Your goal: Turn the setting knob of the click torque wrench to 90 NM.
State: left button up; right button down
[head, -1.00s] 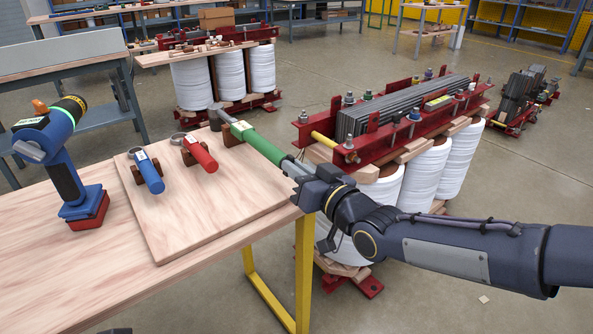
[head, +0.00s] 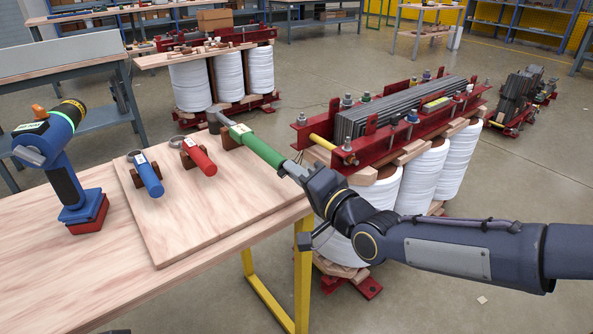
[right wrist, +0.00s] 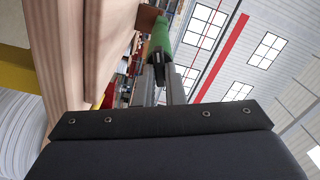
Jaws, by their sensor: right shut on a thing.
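A torque wrench with a green handle (head: 257,147) rests on a brown holder (head: 229,138) at the back right of the wooden board. Its grey head points away and its handle end sticks out past the board's right edge. My right gripper (head: 298,172) is shut on the setting knob at that end, and its fingers hide most of the knob. In the right wrist view, the green handle (right wrist: 160,36) runs away from the gripper fingers (right wrist: 161,72). The scale is too small to read. My left gripper is not in view.
A red-handled wrench (head: 199,158) and a blue-handled wrench (head: 149,176) rest on the same board (head: 215,215). A blue power tool (head: 66,180) stands on the table at left. A transformer with white coils (head: 424,178) stands just beyond my right arm.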

jog(key=shift+m, duration=1.1)
jog(key=c, duration=1.5)
grip_release()
jog(key=p+v, duration=0.3)
jog(key=v, duration=0.5)
jog(key=shift+w+f, duration=0.1)
